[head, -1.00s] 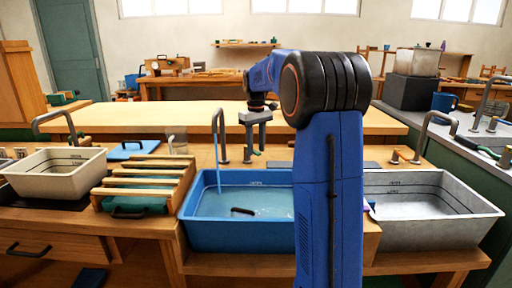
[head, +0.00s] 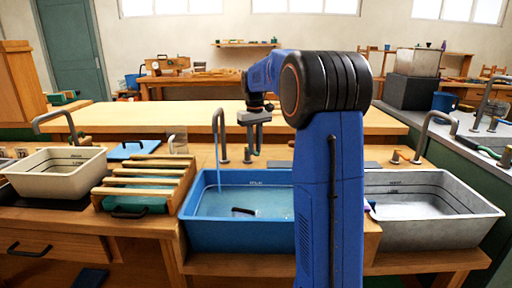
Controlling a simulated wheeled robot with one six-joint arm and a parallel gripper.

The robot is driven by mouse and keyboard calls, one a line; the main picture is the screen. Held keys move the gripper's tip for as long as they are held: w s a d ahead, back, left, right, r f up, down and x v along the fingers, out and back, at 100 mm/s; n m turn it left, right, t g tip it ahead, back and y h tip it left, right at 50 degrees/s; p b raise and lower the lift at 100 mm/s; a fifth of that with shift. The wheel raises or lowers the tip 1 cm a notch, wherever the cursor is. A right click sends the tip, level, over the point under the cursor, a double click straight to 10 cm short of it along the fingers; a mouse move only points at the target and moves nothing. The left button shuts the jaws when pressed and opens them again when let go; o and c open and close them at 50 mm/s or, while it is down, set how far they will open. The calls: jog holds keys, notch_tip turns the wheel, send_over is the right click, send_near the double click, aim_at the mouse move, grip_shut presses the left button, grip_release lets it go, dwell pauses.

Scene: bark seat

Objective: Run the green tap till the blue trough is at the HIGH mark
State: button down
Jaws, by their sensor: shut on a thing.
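The blue trough (head: 240,236) stands in the middle of the bench, partly hidden by my arm. Water (head: 225,203) lies in it with a small black thing (head: 243,211) at the surface. A bent spout (head: 218,130) stands behind the trough and a thin stream falls from it into the water. Small marks show on the trough's inner back wall, too small to read. My gripper (head: 257,148) points down behind the trough, right of the spout, shut on the green tap handle (head: 257,152), of which little shows.
A slatted wooden rack (head: 150,180) stands left of the trough, with a cream basin (head: 55,172) farther left. A grey basin (head: 430,225) with its own spout stands to the right. A clear jar (head: 178,142) stands behind the rack.

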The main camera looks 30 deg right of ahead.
jog(key=a+m, duration=0.1)
jog(key=m, duration=0.2)
jog(key=shift+w+a, duration=0.15)
jog(key=shift+a, duration=0.2)
jog(key=shift+w+a+m, duration=0.2)
jog(key=shift+a+m, duration=0.2)
jog(key=shift+m, duration=0.45)
jog(key=shift+w+a+m, duration=0.2)
jog(key=shift+a+m, duration=0.15)
jog(key=shift+m, duration=0.5)
jog(key=c, duration=1.6)
grip_release()
jog(key=shift+c, duration=0.2)
jog(key=shift+r, duration=0.1)
notch_tip(320, 180, up, 17)
